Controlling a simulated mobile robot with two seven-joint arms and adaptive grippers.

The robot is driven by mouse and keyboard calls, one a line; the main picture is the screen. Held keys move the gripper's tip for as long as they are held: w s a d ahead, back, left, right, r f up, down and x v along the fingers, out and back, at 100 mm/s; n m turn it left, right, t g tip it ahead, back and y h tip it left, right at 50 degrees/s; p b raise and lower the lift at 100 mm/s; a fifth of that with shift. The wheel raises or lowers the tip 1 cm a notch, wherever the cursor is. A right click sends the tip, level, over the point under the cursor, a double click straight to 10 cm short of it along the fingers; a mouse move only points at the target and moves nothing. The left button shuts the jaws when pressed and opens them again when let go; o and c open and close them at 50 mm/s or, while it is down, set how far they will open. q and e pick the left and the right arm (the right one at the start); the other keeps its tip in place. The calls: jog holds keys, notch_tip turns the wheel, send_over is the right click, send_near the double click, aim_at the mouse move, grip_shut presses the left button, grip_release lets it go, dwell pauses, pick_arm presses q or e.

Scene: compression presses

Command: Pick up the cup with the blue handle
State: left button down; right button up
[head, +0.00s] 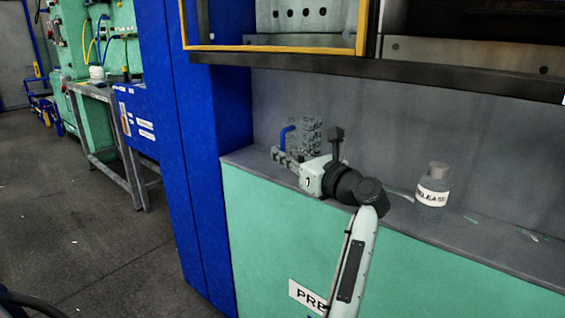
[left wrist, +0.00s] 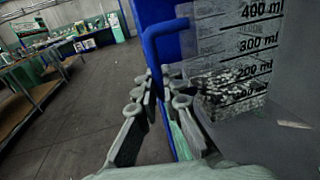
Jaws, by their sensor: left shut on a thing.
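The cup (head: 308,136) is a clear measuring cup with grey speckled contents and a blue handle (head: 287,134). It is at the left end of the grey ledge, upright; whether its base touches the ledge is hard to tell. In the left wrist view the cup (left wrist: 235,55) shows millilitre marks, with its blue handle (left wrist: 160,38) on the left. My left gripper (head: 278,154) is shut on the handle's lower part; its fingers (left wrist: 166,92) also show in the left wrist view. My right gripper is not in view.
A bottle with a "RELEASE" label (head: 432,185) stands right of my left arm on the ledge (head: 492,232). A blue post (head: 222,120) rises just left of the ledge. A dark press edge (head: 400,68) overhangs it. The floor (head: 90,230) at left is open.

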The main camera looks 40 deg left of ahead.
pick_arm(q)
jog(key=shift+r, duration=0.45)
jog(key=shift+s+a+r, duration=0.1)
jog(key=shift+s+r, duration=0.05)
jog(key=s+a+r, duration=0.6)
jog(key=s+a, duration=0.1)
jog(key=s, duration=0.1)
jog(key=shift+s+a+r+p, duration=0.25)
jog(key=shift+r+p, duration=0.05)
jog(key=shift+r, duration=0.05)
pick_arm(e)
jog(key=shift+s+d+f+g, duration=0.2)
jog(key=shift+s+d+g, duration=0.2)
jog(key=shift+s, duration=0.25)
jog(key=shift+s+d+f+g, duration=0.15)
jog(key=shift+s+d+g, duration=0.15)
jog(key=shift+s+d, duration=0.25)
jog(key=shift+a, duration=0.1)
